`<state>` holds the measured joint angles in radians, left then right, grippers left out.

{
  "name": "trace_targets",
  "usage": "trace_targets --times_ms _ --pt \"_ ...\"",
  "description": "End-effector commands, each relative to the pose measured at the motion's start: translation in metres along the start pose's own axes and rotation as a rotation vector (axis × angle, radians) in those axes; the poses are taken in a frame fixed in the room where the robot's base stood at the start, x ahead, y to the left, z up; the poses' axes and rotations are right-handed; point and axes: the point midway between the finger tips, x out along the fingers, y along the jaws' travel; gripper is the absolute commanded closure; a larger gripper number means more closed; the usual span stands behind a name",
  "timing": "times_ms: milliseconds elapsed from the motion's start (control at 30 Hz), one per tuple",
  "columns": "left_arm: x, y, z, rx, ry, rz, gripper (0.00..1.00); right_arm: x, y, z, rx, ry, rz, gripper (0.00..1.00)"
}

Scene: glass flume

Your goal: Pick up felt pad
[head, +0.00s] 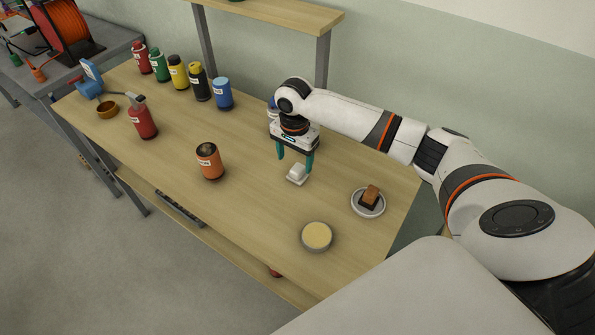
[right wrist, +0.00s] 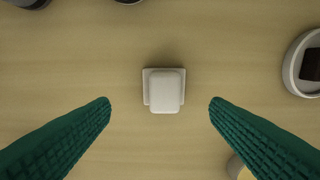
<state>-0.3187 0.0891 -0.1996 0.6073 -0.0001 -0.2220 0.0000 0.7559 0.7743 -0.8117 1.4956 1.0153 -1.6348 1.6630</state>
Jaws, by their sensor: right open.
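A small white rounded block on a thin square white base, which I take to be the felt pad (head: 297,174), lies on the wooden table. In the right wrist view the felt pad (right wrist: 166,92) is near the picture's middle, between and a little beyond the two fingertips. My right gripper (head: 295,162) is open and empty, with teal fingers pointing down just above the pad. In the right wrist view its fingers (right wrist: 160,103) are spread wide to either side and do not touch the pad. My left gripper is not in view.
A dish with a brown block (head: 370,195) stands right of the pad, and a round tin with pale yellow contents (head: 316,236) stands nearer. Several coloured bottles line the back. A shelf (head: 270,14) rises behind the table (head: 245,215).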

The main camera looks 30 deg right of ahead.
Motion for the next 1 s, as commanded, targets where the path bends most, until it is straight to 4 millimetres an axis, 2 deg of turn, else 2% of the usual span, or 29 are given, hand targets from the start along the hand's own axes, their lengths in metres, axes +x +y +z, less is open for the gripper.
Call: trace_targets --times_ms 300,433,667,967,1000 --pt "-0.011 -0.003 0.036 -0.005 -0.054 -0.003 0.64 0.041 -0.006 0.002 0.001 0.0 -0.002 0.29" --pt "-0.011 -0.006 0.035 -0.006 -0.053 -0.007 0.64 0.052 -0.006 0.002 0.0 -0.001 -0.001 0.29" --pt "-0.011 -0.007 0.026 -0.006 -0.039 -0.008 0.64 0.053 -0.005 0.002 -0.001 -0.001 0.0 0.29" --pt "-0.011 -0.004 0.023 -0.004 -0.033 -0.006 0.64 0.053 -0.005 0.002 -0.001 -0.001 0.0 0.77" --pt "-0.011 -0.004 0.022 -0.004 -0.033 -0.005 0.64 0.053 -0.005 0.002 -0.001 -0.001 0.0 0.77"
